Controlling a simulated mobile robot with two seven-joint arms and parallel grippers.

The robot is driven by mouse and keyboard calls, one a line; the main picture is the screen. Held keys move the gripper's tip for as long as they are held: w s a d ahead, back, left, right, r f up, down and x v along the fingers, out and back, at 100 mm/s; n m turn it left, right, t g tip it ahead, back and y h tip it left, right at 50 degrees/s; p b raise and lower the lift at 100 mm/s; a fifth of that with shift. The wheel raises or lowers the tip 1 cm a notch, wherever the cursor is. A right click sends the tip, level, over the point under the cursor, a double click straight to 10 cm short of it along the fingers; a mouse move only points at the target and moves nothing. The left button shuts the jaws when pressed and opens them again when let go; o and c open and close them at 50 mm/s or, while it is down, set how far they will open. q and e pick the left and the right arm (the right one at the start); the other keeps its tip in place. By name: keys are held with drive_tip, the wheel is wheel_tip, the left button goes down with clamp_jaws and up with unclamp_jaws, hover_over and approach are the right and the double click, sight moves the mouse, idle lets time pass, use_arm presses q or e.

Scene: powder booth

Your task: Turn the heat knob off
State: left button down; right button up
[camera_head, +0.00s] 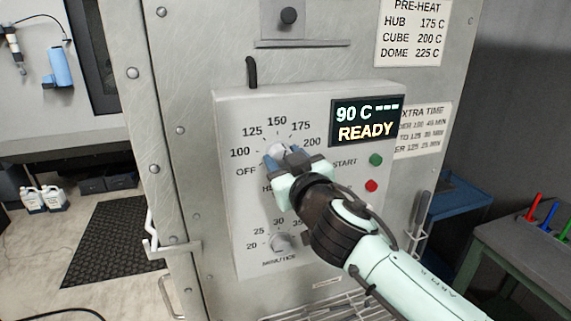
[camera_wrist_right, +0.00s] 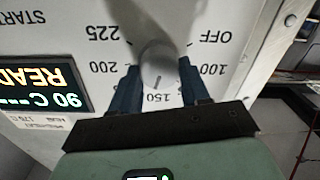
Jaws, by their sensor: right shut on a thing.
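The heat knob (camera_head: 275,149) is a pale round knob on the oven's control panel (camera_head: 230,118), ringed by marks from OFF to at least 200. My right gripper (camera_head: 286,161) reaches in from the lower right and is shut on it. In the right wrist view, the blue fingers of the gripper (camera_wrist_right: 161,88) stand on both sides of the knob (camera_wrist_right: 158,62). A small mark on the knob's rim lies near the 150 label. My arm's wrist hides part of the panel. My left gripper is not in view.
A display (camera_head: 366,120) reads 90 C and READY. Below it are a green button (camera_head: 376,160) and a red button (camera_head: 371,186). The minutes knob (camera_head: 280,242) sits below my gripper.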

drive_tip(key=n, duration=0.6)
drive_tip(key=shift+a+b, duration=0.1)
drive_tip(key=shift+b, duration=0.25)
drive_tip(key=n, duration=0.6)
drive_tip(key=shift+n+h, duration=0.3)
drive_tip(key=n, duration=0.3)
drive_tip(key=shift+f+n, duration=0.1)
drive_tip(key=shift+n, duration=0.2)
drive_tip(key=n+p, duration=0.1)
drive_tip(key=n, duration=0.2)
drive_tip(key=shift+n, duration=0.3)
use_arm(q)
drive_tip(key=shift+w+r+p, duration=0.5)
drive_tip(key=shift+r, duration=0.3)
use_arm(e)
drive_tip(key=n, duration=0.6)
drive_tip(key=shift+f, duration=0.1)
drive_tip(key=shift+n+t, duration=0.3)
drive_tip(key=o, duration=1.1)
drive_tip(key=shift+c, duration=0.2)
drive_tip(key=shift+s, duration=0.15)
